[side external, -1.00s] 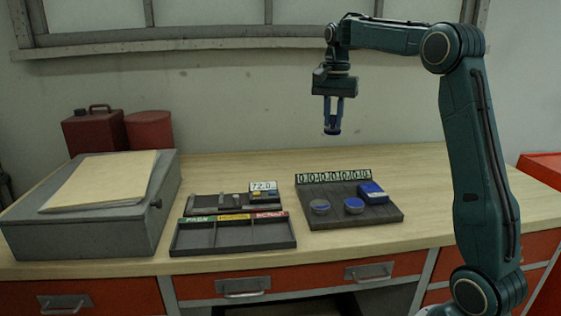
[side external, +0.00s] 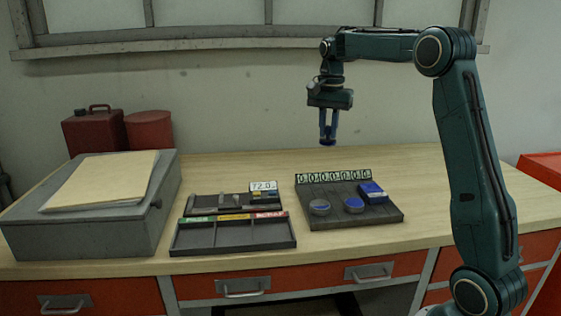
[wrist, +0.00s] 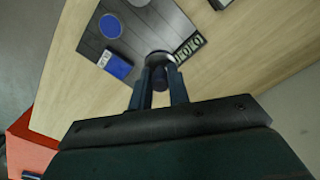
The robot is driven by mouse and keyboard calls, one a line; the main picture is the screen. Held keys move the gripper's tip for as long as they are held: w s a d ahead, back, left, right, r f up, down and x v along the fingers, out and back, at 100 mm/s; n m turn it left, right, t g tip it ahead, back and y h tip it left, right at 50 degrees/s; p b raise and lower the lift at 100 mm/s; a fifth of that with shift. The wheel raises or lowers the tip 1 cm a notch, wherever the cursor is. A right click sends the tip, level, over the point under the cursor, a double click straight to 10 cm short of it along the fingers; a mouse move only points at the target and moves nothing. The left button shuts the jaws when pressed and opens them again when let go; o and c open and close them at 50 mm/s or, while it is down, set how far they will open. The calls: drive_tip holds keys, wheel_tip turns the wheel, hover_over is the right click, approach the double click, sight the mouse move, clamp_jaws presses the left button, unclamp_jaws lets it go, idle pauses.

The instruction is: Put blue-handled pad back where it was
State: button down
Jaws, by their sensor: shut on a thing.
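My gripper (side external: 329,124) is high above the bench, over the back of the dark slatted board (side external: 380,218), pointing down. It is shut on the blue-handled pad (side external: 329,141), which hangs clear of the board. In the wrist view the pad (wrist: 160,58) shows as a dark round shape between the two fingers (wrist: 158,84); its handle is mostly hidden. On the board are two round blue-topped pieces, one left (side external: 320,207) and one right (side external: 354,205), and a blue box (side external: 372,193) at the right. The wrist view also shows the blue box (wrist: 117,66) and a blue-topped piece (wrist: 110,26).
A number strip (side external: 333,178) stands along the board's back edge. To the left are a three-part sorting tray (side external: 233,244) and a small-parts tray (side external: 205,203) with a 72.0 display (side external: 263,187). A grey box (side external: 85,220) stands far left. The bench right of the board is clear.

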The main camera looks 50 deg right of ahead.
sight(328, 134)
wheel_tip(328, 134, down, 11)
drive_tip(key=shift+r, duration=0.1)
idle(0.3)
drive_tip(key=shift+f, duration=2.15)
drive_tip(key=shift+f, duration=0.15)
drive_tip(key=c, duration=1.3)
unclamp_jaws()
drive_tip(key=shift+c, duration=0.2)
wheel_tip(328, 134, up, 12)
drive_tip(key=shift+r, duration=0.1)
